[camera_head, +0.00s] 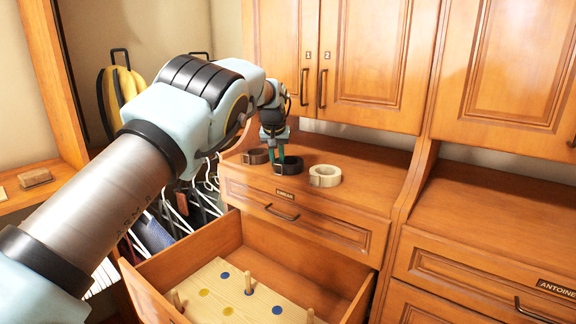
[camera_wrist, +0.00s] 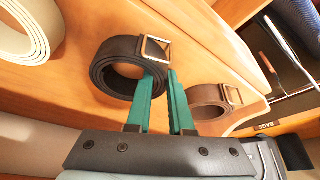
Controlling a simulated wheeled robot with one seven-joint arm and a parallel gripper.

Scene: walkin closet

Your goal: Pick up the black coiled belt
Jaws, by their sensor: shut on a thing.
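The black coiled belt (camera_head: 291,165) lies on the wooden dresser top between a brown coiled belt and a cream one. In the wrist view the black belt (camera_wrist: 118,67) shows its coil and a metal square buckle. My gripper (camera_head: 275,158) reaches down at the left side of the black belt. In the wrist view its teal fingers (camera_wrist: 163,78) are close together, with the right side of the coil by the buckle at their tips. They are shut on the belt's edge. The exact contact is partly hidden by the fingers.
The brown coiled belt (camera_head: 255,156) is close on the left and the cream coiled belt (camera_head: 325,176) on the right. Below is an open drawer (camera_head: 253,262) holding a board with pegs and coloured dots. Cabinet doors (camera_head: 366,62) rise behind. Hangers (camera_head: 203,192) hang at the left.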

